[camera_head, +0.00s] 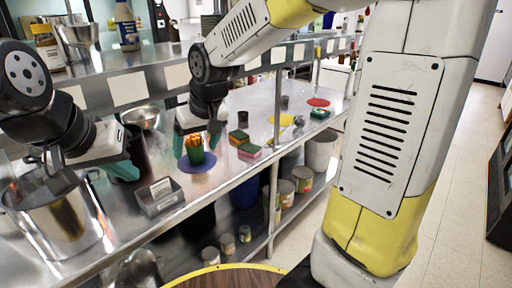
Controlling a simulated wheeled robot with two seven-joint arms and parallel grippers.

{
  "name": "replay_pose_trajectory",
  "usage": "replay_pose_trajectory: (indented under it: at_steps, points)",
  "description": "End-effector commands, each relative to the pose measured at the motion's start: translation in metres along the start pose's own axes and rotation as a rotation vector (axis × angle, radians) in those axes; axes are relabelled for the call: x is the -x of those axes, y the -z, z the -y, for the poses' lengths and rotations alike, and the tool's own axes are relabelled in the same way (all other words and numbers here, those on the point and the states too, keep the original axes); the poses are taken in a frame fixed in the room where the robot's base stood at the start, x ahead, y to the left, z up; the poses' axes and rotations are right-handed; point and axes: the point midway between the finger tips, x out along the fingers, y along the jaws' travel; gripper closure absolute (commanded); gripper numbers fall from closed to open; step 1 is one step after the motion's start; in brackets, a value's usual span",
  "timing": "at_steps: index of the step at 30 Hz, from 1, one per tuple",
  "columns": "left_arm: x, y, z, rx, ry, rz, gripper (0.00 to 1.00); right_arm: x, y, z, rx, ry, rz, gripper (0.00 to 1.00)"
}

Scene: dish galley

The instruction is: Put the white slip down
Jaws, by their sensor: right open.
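I cannot make out a loose white slip for certain. A pale patch shows on a small grey metal box (159,197) on the steel counter, and I cannot tell whether it is a slip or part of the box. My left gripper (122,168), with teal fingertips, is low over the counter between a steel pot and the box. Its jaw opening and anything between its fingers are unclear. My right gripper (198,138) is open, pointing down with its teal fingers apart, just above and around the green cup with orange sticks (196,150).
The green cup stands on a blue round mat (197,164). The steel pot (58,215) is at the left. Sponges (249,150), a dark cup (243,118), and yellow (283,120) and red discs (318,102) lie farther right. Blank white cards (128,90) line the upper shelf edge. Cans (302,178) stand below.

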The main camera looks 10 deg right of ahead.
Motion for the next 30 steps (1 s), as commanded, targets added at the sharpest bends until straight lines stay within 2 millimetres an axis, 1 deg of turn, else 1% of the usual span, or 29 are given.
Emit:
replay_pose_trajectory:
  at_steps: [1, 2, 3, 5, 6, 9, 12, 15, 18, 21, 30]
  points:
    - [0.000, 0.000, 0.000, 0.000, 0.000, 0.000, 1.00, 0.026, -0.015, -0.020, -0.050, -0.005, -0.024, 0.22]
    - [0.000, 0.000, 0.000, 0.000, 0.000, 0.000, 1.00, 0.038, -0.023, -0.028, -0.074, -0.007, -0.034, 0.22]
    - [0.000, 0.000, 0.000, 0.000, 0.000, 0.000, 1.00, 0.053, -0.036, -0.039, -0.104, -0.011, -0.046, 0.22]
    - [0.000, 0.000, 0.000, 0.000, 0.000, 0.000, 1.00, 0.074, -0.058, -0.052, -0.150, -0.019, -0.065, 0.22]
    - [0.000, 0.000, 0.000, 0.000, 0.000, 0.000, 1.00, 0.086, -0.072, -0.059, -0.177, -0.025, -0.079, 0.22]
    - [0.000, 0.000, 0.000, 0.000, 0.000, 0.000, 1.00, 0.111, -0.106, -0.071, -0.239, -0.043, -0.108, 0.22]
    - [0.000, 0.000, 0.000, 0.000, 0.000, 0.000, 1.00, 0.126, -0.134, -0.076, -0.284, -0.062, -0.132, 0.22]
    - [0.000, 0.000, 0.000, 0.000, 0.000, 0.000, 1.00, 0.134, -0.153, -0.077, -0.313, -0.075, -0.147, 0.22]
    - [0.000, 0.000, 0.000, 0.000, 0.000, 0.000, 1.00, 0.138, -0.162, -0.077, -0.327, -0.082, -0.153, 0.22]
    - [0.000, 0.000, 0.000, 0.000, 0.000, 0.000, 1.00, 0.138, -0.165, -0.077, -0.331, -0.084, -0.155, 0.22]
    - [0.000, 0.000, 0.000, 0.000, 0.000, 0.000, 1.00, 0.138, -0.164, -0.077, -0.330, -0.083, -0.155, 0.22]
